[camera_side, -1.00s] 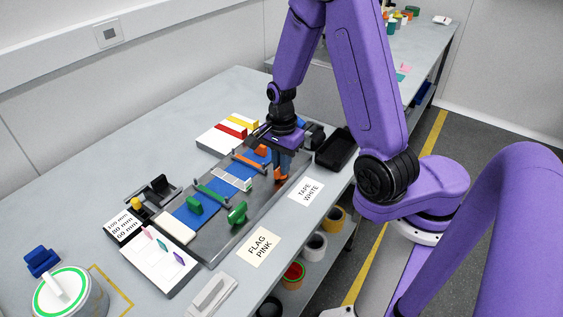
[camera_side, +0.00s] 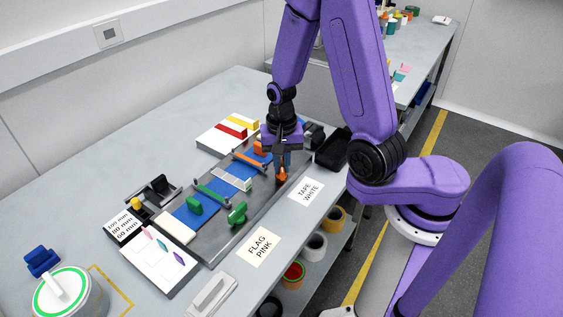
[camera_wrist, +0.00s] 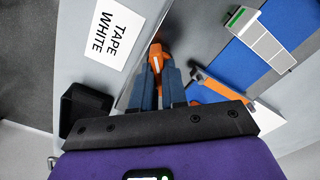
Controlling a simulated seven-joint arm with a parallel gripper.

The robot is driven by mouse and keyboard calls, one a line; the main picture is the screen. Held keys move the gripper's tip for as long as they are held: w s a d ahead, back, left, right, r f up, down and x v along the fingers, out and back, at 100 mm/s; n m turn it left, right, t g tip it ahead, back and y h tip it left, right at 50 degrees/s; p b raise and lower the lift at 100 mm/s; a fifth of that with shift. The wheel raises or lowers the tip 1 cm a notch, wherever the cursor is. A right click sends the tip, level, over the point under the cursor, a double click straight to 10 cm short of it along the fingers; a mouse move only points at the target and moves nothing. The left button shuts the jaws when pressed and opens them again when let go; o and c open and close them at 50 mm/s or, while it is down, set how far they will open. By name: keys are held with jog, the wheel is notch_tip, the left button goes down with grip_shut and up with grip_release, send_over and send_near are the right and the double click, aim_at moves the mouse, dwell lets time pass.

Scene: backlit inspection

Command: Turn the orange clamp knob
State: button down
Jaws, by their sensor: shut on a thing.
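The orange clamp knob (camera_side: 282,175) is at the right end of the grey fixture plate (camera_side: 232,238), near its front edge. My gripper (camera_side: 283,168) reaches down onto it from above, fingers shut on it. In the wrist view the knob (camera_wrist: 156,56) shows between the two blue-grey fingertips (camera_wrist: 158,74), which touch its sides. The knob's lower part is hidden by the fingers. An orange bar (camera_wrist: 222,88) lies across the blue strip (camera_wrist: 262,62) beside the gripper.
A green knob (camera_side: 238,213) stands further left on the fixture plate. A TAPE WHITE card (camera_side: 306,191) and a FLAG PINK card (camera_side: 259,247) lie along the front edge. A black bin (camera_side: 332,147) stands right of the gripper.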

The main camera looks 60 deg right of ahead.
aim_at(282, 165)
jog(key=n, duration=0.4)
jog(key=shift+n, duration=2.9)
jog(key=c, duration=1.2)
grip_release()
jog(key=shift+o, duration=0.2)
jog(key=shift+r, duration=0.15)
notch_tip(282, 165, up, 17)
